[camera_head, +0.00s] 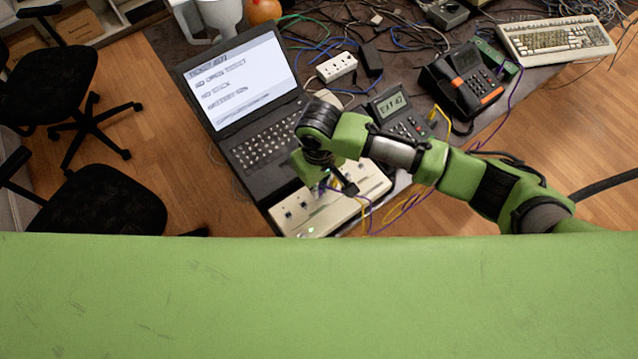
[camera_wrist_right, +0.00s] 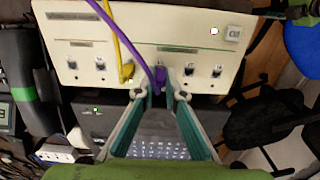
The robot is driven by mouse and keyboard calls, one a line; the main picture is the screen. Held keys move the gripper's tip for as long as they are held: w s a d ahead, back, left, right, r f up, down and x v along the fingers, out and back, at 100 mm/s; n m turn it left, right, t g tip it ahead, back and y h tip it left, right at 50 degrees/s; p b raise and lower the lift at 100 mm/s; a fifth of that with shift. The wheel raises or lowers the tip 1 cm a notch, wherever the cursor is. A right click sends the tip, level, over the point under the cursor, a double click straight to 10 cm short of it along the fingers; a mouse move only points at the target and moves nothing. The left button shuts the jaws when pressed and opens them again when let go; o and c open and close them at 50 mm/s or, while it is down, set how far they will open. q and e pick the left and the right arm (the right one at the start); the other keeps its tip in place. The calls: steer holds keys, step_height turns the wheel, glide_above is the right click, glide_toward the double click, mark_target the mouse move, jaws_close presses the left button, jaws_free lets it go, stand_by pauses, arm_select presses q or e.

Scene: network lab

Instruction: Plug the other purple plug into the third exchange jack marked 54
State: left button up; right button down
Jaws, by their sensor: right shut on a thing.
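The cream exchange box (camera_head: 300,215) sits at the front edge of the table below the laptop; in the right wrist view (camera_wrist_right: 205,30) its face shows a row of several dark jacks. A yellow plug (camera_wrist_right: 127,71) sits at one of them. My right gripper (camera_wrist_right: 160,94) is shut on a purple plug (camera_wrist_right: 159,80), with its cable running up over the box. The plug is at the jack row, just right of the yellow plug; I cannot tell if it is seated. The jack markings are too small to read. In the head view my right gripper (camera_head: 338,184) is over the box. My left gripper is out of view.
An open laptop (camera_head: 243,78) stands behind the box. Black chairs (camera_head: 103,203) stand at the left.

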steer(key=shift+f, duration=0.5)
stand_by(0.8)
steer(key=c, duration=2)
jaws_free()
steer(key=shift+r, duration=0.3)
step_height(320, 180, up, 12)
steer(key=shift+f, duration=0.25)
